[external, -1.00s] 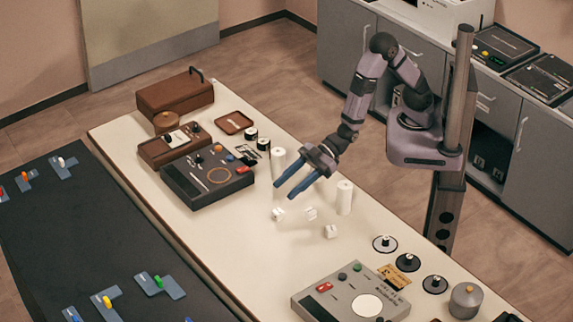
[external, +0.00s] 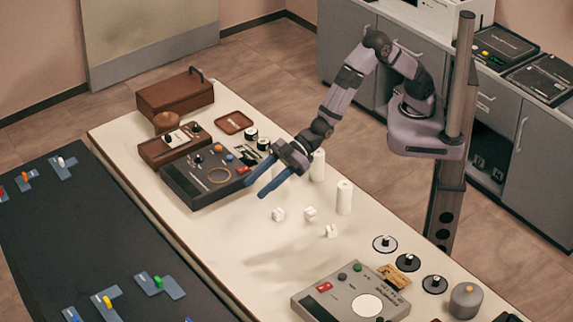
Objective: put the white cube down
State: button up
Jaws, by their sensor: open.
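Three small white cubes rest on the pale table: a left one (external: 279,214), a middle one (external: 310,214) and a right one (external: 330,231). They stand apart from one another. I cannot tell which of them the task means. My gripper (external: 255,189) is open, with its two blue fingers apart and nothing seen between them. It hangs above the table, up and left of the cubes in the picture, near the dark control box.
Two white cylinders (external: 318,165) (external: 344,197) stand behind the cubes. The dark control box (external: 207,177) lies left of my gripper. A grey device (external: 350,293) and several round dials lie toward the front right. The table (external: 250,245) is bare in front of the cubes.

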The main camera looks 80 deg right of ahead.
jog(key=w, duration=0.1)
jog(key=g+h, duration=0.7)
send_near(278, 211)
jog(key=shift+p+x, duration=1.65)
jog(key=shift+x, duration=2.55)
jog(key=shift+s, duration=0.1)
grip_shut()
